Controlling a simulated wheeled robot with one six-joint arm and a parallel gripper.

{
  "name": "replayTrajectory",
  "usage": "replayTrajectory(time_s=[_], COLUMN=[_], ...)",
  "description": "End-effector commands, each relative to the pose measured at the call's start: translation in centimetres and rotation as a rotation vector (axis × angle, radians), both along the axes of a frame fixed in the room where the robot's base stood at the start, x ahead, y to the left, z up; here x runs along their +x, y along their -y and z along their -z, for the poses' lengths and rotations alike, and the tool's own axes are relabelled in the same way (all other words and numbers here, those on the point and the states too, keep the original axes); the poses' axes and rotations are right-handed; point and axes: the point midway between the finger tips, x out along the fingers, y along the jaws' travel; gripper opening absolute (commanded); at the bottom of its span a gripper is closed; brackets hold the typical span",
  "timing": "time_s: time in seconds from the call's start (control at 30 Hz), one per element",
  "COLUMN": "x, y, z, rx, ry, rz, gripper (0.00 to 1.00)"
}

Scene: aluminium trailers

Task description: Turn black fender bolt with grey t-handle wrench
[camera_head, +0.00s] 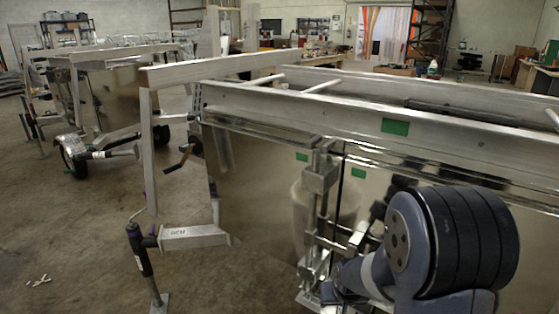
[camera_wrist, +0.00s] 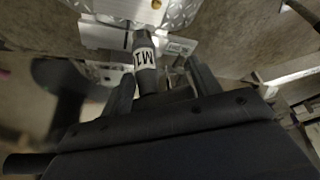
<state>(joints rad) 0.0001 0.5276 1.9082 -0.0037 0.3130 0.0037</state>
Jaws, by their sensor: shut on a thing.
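In the wrist view my gripper (camera_wrist: 163,75) is shut on a dark grey shaft with a white label, which I take to be the grey t-handle wrench (camera_wrist: 144,52). The wrench points up the picture, away from the palm, and its far end lies over bright metal parts. A fender-like tread-plate piece (camera_wrist: 182,12) lies beyond it, with a small round fitting (camera_wrist: 157,4) at the top edge. I cannot make out the black fender bolt or whether the wrench touches it. In the head view my arm covers the work area at lower right.
The near aluminium trailer (camera_head: 300,107) fills the right of the head view. A bracket arm (camera_head: 193,237) and a jockey stand (camera_head: 143,255) stick out at its left. Another trailer (camera_head: 118,95) with a wheel (camera_head: 73,158) stands at back left. Open floor (camera_head: 85,225) lies at left.

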Motion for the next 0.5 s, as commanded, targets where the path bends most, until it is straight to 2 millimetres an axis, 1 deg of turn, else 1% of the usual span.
replayTrajectory(time_s=[0.03,0.47,0.5], x=[-0.1,-0.8,-0.9], y=[0.0,0.0,0.0], z=[-1.9,-8.0,-8.5], rx=[0.000,0.000,0.000], ry=[-0.001,-0.001,-0.001], rz=[0.000,0.000,0.000], gripper=[0.18,0.18,0.13])
